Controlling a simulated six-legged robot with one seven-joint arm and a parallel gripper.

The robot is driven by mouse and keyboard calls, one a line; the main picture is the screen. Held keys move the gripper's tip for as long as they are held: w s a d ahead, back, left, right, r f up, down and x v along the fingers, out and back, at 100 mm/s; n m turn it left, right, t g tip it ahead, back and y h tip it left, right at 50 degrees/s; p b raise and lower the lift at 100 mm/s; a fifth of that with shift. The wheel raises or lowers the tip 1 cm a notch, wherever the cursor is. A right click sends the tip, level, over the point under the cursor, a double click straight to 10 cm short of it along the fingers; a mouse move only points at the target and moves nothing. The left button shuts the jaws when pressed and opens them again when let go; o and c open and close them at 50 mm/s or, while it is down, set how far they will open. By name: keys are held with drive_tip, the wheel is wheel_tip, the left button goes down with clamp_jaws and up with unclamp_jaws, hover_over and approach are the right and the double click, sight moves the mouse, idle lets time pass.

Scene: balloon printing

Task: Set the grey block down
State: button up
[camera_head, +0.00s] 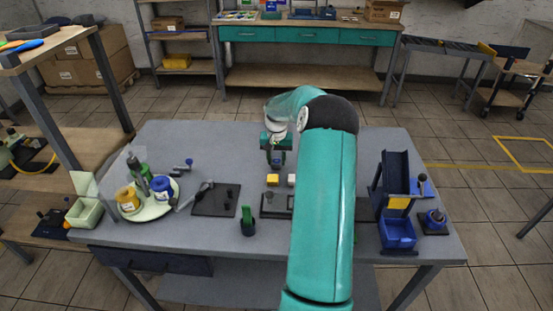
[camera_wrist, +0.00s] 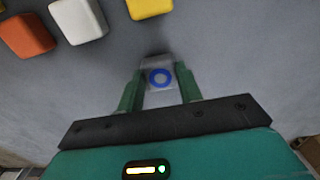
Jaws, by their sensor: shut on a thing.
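My gripper (camera_wrist: 160,80) is shut on the grey block (camera_wrist: 160,62), with one green finger on each side of it. The block has a blue ring on the face toward the wrist camera. A soft shadow lies on the grey table (camera_wrist: 235,60) just beyond the block; I cannot tell whether the block touches the surface. In the head view my gripper (camera_head: 277,157) is over the table's middle, toward its far side, and the grey block cannot be made out there.
A yellow block (camera_wrist: 150,8), a white block (camera_wrist: 78,20) and an orange-red block (camera_wrist: 27,35) are near the grey block. The table is bare right of it in the wrist view. A blue bin (camera_head: 398,232) stands at right, a round tray (camera_head: 150,211) at left.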

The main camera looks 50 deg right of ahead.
drive_tip(key=shift+f, duration=0.15)
drive_tip(key=o, duration=0.8)
drive_tip(key=shift+o, duration=0.2)
